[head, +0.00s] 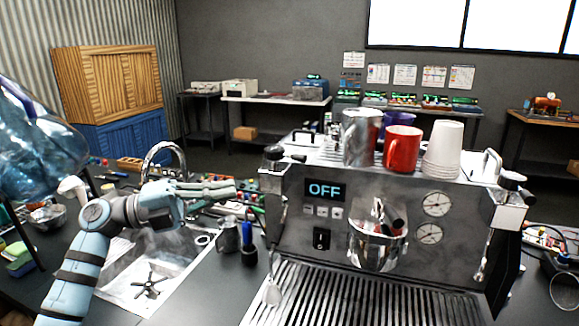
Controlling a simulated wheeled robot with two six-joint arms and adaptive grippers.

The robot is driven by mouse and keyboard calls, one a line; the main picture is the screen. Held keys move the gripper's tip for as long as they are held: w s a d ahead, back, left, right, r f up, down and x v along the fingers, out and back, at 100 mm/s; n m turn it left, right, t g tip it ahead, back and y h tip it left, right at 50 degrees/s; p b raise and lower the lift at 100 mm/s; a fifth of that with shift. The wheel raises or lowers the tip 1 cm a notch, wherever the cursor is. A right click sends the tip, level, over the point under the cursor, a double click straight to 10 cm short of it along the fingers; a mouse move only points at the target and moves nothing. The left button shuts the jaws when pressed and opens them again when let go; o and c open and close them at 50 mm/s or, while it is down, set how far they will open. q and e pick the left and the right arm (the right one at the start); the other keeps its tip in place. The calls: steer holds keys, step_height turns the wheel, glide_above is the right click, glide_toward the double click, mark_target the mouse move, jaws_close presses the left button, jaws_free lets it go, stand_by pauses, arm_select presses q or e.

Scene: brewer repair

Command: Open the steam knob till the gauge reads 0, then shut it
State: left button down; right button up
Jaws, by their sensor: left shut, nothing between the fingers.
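The espresso machine (330,232) stands at the centre right, with OFF on its display (325,190). Two round gauges, an upper gauge (437,204) and a lower gauge (428,234), sit on its front; their needles are too small to read. A black-topped knob (274,153) is at the machine's upper left corner, and another knob (512,178) is at its upper right. I cannot tell which is the steam knob. My left gripper (257,189) is shut and empty, pointing right, below the left knob in the picture. Contact cannot be judged. My right gripper is out of view.
A metal pitcher (361,138), mugs such as a red mug (402,149), and stacked paper cups (443,150) stand on the machine. A sink (150,265) lies below my left arm.

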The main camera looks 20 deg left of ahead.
mark_target(305, 161)
arm_select(q)
steer(key=r+p+x, duration=0.1)
steer(key=p+x, duration=0.2)
steer(key=x, duration=0.9)
steer(key=shift+w, duration=0.5)
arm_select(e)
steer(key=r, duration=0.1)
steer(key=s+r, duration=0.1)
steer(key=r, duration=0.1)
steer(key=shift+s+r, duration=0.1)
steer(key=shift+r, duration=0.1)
arm_select(q)
steer(key=shift+a, duration=0.15)
steer(key=p, duration=0.1)
steer(key=w+r+t+p, duration=0.1)
steer(key=p, duration=0.1)
steer(key=shift+w+d+n+y, duration=0.15)
steer(key=shift+d+n+y, duration=0.15)
steer(key=shift+d, duration=0.05)
steer(key=shift+d+f, duration=0.1)
steer(key=shift+f, duration=0.25)
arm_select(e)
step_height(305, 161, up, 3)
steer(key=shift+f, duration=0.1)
